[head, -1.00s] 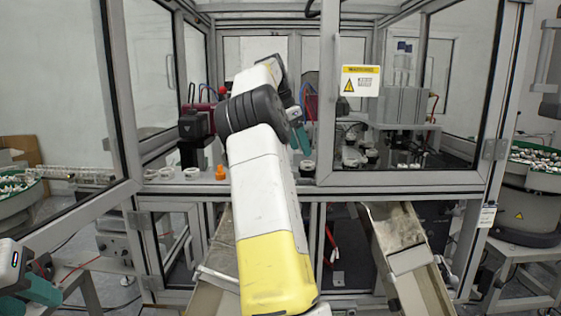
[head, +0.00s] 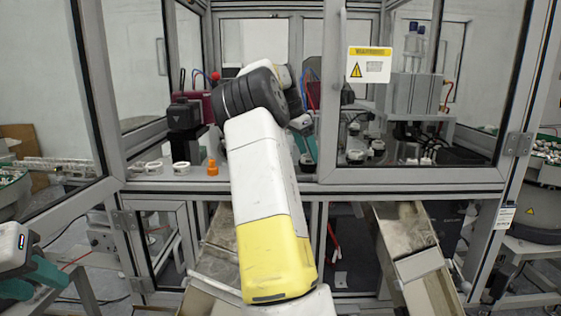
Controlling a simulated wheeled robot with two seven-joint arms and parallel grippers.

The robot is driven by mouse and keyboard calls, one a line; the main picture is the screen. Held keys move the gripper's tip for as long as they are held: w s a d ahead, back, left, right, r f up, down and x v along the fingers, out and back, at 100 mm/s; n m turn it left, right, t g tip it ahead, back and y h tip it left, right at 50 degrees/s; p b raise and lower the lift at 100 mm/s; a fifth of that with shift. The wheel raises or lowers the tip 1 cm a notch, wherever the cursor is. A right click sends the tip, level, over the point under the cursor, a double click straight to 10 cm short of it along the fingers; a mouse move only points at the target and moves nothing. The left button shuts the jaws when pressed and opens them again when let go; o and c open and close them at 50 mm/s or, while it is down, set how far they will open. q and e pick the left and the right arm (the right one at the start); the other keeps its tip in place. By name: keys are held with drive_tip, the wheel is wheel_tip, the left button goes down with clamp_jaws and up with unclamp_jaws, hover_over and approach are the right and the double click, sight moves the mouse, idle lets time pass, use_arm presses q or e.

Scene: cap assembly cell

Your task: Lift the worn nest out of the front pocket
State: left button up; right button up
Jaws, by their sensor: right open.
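My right arm reaches from the bottom middle into the cell. My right gripper (head: 308,148) is mostly hidden behind its own wrist; only part of a teal finger shows, close above the cell deck. It is open, and I see nothing held in it. The worn nest and the front pocket cannot be made out; the deck behind my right arm is covered. My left gripper (head: 34,279) is at the lower left edge, outside the cell, with teal fingers partly in view. Its opening is unclear.
White rings (head: 181,168) and an orange part (head: 212,168) stand on the front ledge, left of my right arm. More small round parts (head: 355,156) sit right of it, behind the framed glass door with a warning sign (head: 369,65). Grey chutes (head: 408,240) lie below.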

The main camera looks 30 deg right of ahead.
drive_tip(key=shift+d+f, duration=0.1)
drive_tip(key=shift+f, duration=0.2)
drive_tip(key=c, duration=1.5)
drive_tip(key=shift+r, duration=0.15)
